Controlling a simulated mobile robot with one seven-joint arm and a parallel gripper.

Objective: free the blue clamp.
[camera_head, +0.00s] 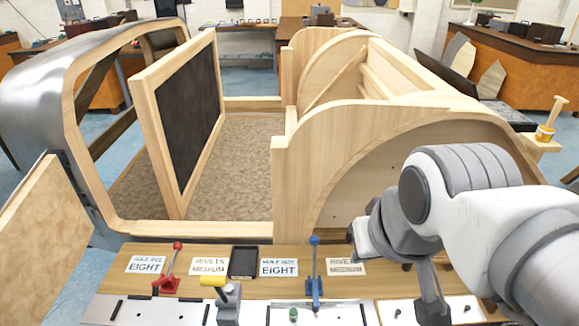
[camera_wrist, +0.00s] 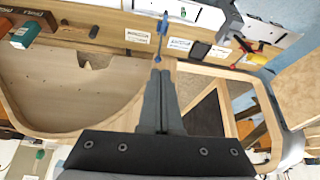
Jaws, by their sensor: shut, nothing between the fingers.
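The blue clamp (camera_head: 315,285) stands on the bench at the front of the wooden frame, its lever upright with a round knob on top. In the wrist view the blue clamp (camera_wrist: 162,38) is upside down in the picture, its knob close beyond my fingertips. My gripper (camera_wrist: 158,73) is shut and empty, and its fingertips line up with the lever's knob. I cannot tell whether they touch it. In the head view my wrist is to the right of the lever, and the fingers are mostly hidden.
A red clamp (camera_head: 170,277) and a yellow-handled tool (camera_head: 222,288) stand to the left on the bench. A dark tablet (camera_head: 244,262) and lettered cards (camera_head: 279,267) lie between the clamps. The curved wooden frame (camera_head: 345,145) rises behind the bench.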

